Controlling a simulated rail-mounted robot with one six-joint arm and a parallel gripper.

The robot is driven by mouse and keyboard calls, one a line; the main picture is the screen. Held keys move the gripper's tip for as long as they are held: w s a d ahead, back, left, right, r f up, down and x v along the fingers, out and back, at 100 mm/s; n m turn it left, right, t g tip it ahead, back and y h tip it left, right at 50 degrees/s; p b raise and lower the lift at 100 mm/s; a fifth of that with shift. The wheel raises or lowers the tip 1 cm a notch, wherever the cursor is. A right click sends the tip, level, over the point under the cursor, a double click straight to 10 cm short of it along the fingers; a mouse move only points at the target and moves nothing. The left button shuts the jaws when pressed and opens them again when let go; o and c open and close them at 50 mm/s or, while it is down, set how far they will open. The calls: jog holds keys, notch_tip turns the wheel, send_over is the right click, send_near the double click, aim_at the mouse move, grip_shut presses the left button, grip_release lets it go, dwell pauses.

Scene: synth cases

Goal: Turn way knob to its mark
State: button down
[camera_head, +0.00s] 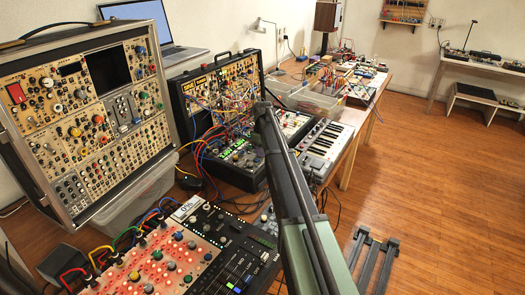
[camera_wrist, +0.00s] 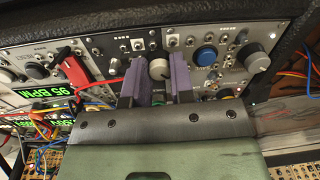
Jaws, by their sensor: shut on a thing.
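In the head view my dark arm reaches to the patched synth case (camera_head: 217,88) at the back of the bench. There my fingers and the held knob are too small or hidden to tell.
To the right of the held knob are a blue knob (camera_wrist: 205,56) and a large grey knob (camera_wrist: 253,57). To the left are a red part (camera_wrist: 75,68) and several patch cables. A small keyboard (camera_head: 323,147) and a mixer (camera_head: 240,255) lie on the bench.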

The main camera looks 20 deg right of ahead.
jog(key=m, duration=0.4)
jog(key=shift+m, duration=0.3)
jog(key=m, duration=0.4)
jog(key=shift+d+m, duration=0.1)
jog(key=shift+m, duration=0.2)
jog(key=m, duration=0.4)
jog(key=shift+s+m, duration=0.1)
jog(key=shift+m, duration=2.1)
jog(key=shift+t, duration=0.3)
